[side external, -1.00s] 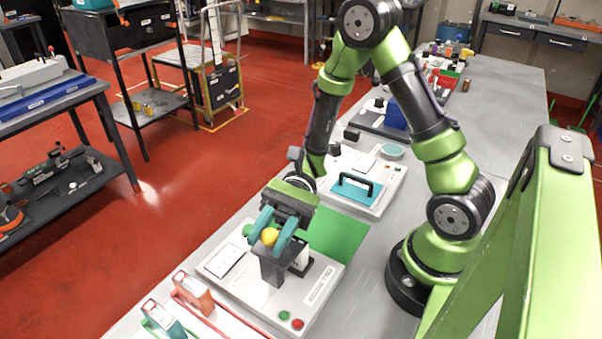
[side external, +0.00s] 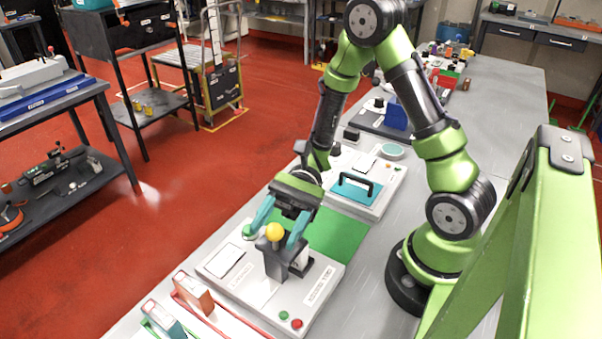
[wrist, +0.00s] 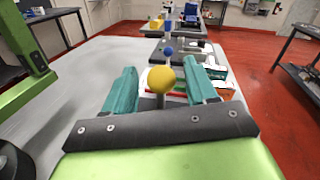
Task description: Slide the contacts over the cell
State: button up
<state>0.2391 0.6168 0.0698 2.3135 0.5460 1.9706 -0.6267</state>
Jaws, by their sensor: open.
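A grey station (side external: 300,300) with a dark upright block (side external: 278,263) stands near the front of the bench. A yellow ball knob (side external: 275,232) tops the block; the knob also shows in the wrist view (wrist: 161,80) on a short stem. My gripper (side external: 277,230) is open, its two teal fingers on either side of the knob with gaps to it. In the wrist view the fingers (wrist: 161,88) stand wide apart with the knob between them. I cannot make out the cell or the contacts clearly; a small white and black part (side external: 301,260) sits beside the block.
A green mat (side external: 337,232) lies behind the station. Red and green buttons (side external: 290,319) are on the station's front corner. An orange box (side external: 193,293) and a teal box (side external: 163,319) stand at the front left.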

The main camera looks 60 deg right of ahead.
jog(key=w+d, duration=0.3)
jog(key=d, duration=1.3)
jog(key=s+f+n+h, duration=0.2)
jog(key=s+n+h, duration=0.2)
jog(key=h, duration=0.7)
jog(key=a+r+n+t+h, duration=0.2)
jog(key=r+t, duration=0.3)
jog(key=r, duration=0.2)
jog(key=a+r+n+t+h, duration=0.2)
jog(key=r+n+t, duration=0.1)
jog(key=r+t, duration=0.2)
jog(key=shift+s+a+r+n+t+h, duration=0.3)
jog(key=shift+a+r, duration=0.1)
jog(key=shift+r, duration=0.55)
